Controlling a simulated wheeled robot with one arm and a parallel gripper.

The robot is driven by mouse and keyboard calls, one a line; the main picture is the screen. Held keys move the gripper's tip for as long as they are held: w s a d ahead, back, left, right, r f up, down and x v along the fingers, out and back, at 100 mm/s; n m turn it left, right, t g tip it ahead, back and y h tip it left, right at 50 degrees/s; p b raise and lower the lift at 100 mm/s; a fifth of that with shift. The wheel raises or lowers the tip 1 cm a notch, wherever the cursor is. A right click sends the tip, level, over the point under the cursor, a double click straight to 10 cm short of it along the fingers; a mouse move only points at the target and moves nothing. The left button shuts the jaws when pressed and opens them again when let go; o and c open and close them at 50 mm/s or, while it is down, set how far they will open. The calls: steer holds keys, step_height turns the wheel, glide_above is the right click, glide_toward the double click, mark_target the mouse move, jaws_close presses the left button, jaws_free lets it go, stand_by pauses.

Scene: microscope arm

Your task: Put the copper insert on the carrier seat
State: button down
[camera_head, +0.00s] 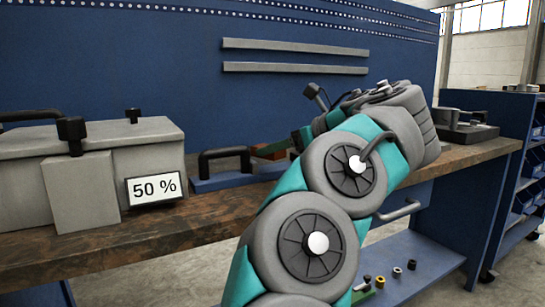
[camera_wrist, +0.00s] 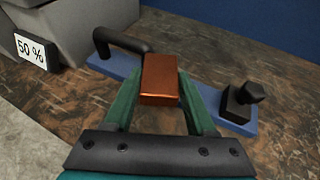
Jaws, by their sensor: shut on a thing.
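The copper insert (camera_wrist: 160,78) is a small reddish-brown block between the two green fingers of my gripper (camera_wrist: 160,92) in the wrist view. The fingers are shut on its sides. The carrier (camera_wrist: 104,66) is a long blue plate on the bench; the insert is over its middle and hides the seat area. I cannot tell whether the insert touches the plate. In the head view the carrier (camera_head: 222,181) shows left of my arm, with part of the insert (camera_head: 270,151) behind it and my gripper (camera_head: 300,138) partly hidden by my wrist.
A black handle (camera_wrist: 122,40) rises at the carrier's left end, and a black knobbed clamp (camera_wrist: 243,100) stands at its right end. A grey case (camera_head: 100,165) marked 50 % stands left on the brown bench (camera_head: 150,225). A dark fixture (camera_head: 465,125) sits at the far right.

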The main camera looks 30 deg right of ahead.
mark_target(273, 170)
steer(key=shift+w+d+f, duration=0.1)
steer(key=shift+w+d, duration=0.15)
steer(key=shift+w, duration=0.55)
steer(key=shift+w+d+f, duration=0.1)
steer(key=shift+w+d, duration=0.15)
steer(key=shift+w, duration=0.5)
steer(key=shift+w+d+f, duration=0.1)
steer(key=shift+w+d, duration=0.15)
steer(key=shift+w, duration=0.55)
steer(key=shift+f, duration=1.65)
steer(key=shift+f, duration=0.25)
steer(key=c, duration=0.5)
jaws_free()
steer(key=shift+r, duration=0.1)
steer(key=shift+r+p, duration=0.3)
steer(key=shift+p, duration=0.05)
steer(key=v, duration=1.2)
steer(key=shift+s+f+b, duration=0.1)
steer(key=shift+b, duration=0.3)
